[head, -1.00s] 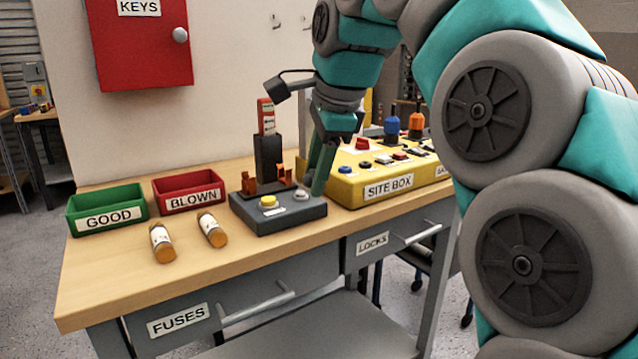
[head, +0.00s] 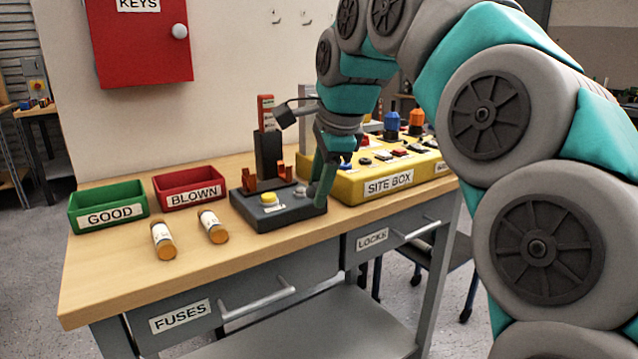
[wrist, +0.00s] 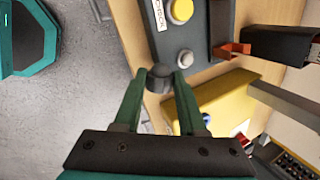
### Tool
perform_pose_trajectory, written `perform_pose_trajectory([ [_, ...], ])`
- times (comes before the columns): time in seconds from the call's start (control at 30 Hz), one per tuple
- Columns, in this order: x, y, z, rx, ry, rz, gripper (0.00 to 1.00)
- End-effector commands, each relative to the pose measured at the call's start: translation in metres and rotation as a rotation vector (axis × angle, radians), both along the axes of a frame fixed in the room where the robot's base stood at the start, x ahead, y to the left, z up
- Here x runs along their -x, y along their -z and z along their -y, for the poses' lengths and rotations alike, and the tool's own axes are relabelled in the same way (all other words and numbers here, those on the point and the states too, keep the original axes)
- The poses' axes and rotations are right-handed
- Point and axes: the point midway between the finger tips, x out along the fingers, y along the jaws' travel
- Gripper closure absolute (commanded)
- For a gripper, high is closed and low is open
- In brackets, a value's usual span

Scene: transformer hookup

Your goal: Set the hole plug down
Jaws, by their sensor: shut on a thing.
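The hole plug (wrist: 159,78) is a small dark grey round piece between my fingertips in the wrist view. My gripper (wrist: 158,76) is shut on it. In the head view my gripper (head: 316,196) points down at the right end of the grey check box, by the near left corner of the yellow site box (head: 345,190). The plug cannot be made out clearly there behind the fingers. In the wrist view the plug appears over the bench's front strip; its height above the surface cannot be told.
The grey check box (head: 275,222) has a yellow button (head: 268,199), orange clips and an upright dark post. Green GOOD (head: 107,217) and red BLOWN (head: 190,197) trays stand left, with two fuses (head: 163,240) before them. The bench top (head: 110,275) is bare at front left.

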Motion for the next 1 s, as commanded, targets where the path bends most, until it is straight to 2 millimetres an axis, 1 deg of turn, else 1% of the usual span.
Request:
perform_pose_trajectory([
  [0.1,0.000,0.000,0.000,0.000,0.000,0.001,1.00],
  [0.53,0.000,0.012,0.001,-0.001,0.001,0.001,1.00],
  [0.63,0.000,0.011,0.000,0.000,0.000,0.001,1.00],
  [0.67,0.000,0.012,0.000,0.000,0.000,0.001,0.59],
  [0.9,0.000,0.011,0.000,0.000,0.000,0.001,0.32],
  [0.93,0.000,0.011,0.000,0.000,0.000,0.001,0.30],
  [1.0,0.000,0.011,0.000,0.000,0.000,0.001,0.30],
])
